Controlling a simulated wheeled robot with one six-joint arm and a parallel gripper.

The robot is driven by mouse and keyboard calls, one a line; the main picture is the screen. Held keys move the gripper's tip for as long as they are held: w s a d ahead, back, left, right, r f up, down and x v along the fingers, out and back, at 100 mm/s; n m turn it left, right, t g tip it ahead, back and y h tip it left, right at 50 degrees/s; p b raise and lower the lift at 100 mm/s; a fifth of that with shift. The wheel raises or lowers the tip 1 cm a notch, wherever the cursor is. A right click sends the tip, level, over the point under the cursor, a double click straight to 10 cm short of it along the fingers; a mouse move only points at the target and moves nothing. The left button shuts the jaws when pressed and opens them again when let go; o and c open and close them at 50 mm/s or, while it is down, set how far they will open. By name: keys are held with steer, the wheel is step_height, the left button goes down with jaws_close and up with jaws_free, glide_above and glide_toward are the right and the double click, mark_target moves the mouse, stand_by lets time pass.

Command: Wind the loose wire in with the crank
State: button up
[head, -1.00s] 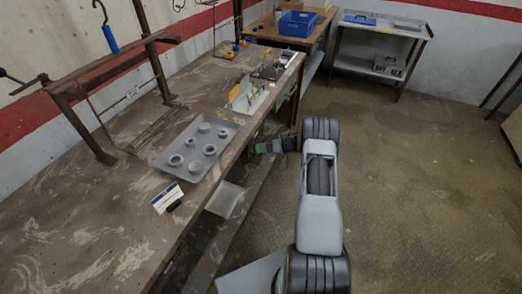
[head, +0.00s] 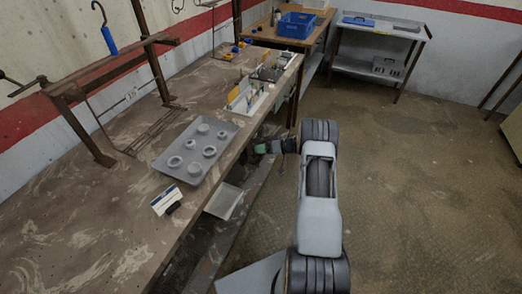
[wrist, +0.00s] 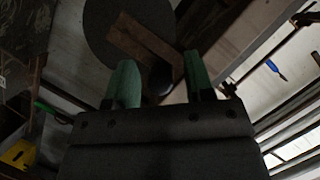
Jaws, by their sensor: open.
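In the wrist view a large dark round disc (wrist: 105,25) lies beyond my fingers. A brown angled bar (wrist: 135,40), which looks like the crank arm, crosses in front of it. A dark rounded knob (wrist: 160,79), apparently the crank's handle, shows between the two green fingertips. My gripper (wrist: 162,82) is open around the knob; I cannot tell whether either finger touches it. In the head view my gripper (head: 262,148) is beside the bench's front edge, and the crank is not made out there. I cannot make out the loose wire for certain.
The long workbench (head: 110,225) runs along the wall on the left. A grey tray (head: 165,150) with several round parts and a white label card (head: 166,200) lie on it. A blue bin (head: 297,25) stands on the far table. The floor to the right is clear.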

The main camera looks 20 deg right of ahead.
steer(key=shift+d, duration=0.1)
steer(key=b+v, duration=0.1)
steer(key=v, duration=1.2)
steer(key=shift+s+d+b, duration=0.2)
steer(key=shift+d+b, duration=0.05)
steer(key=shift+b, duration=0.1)
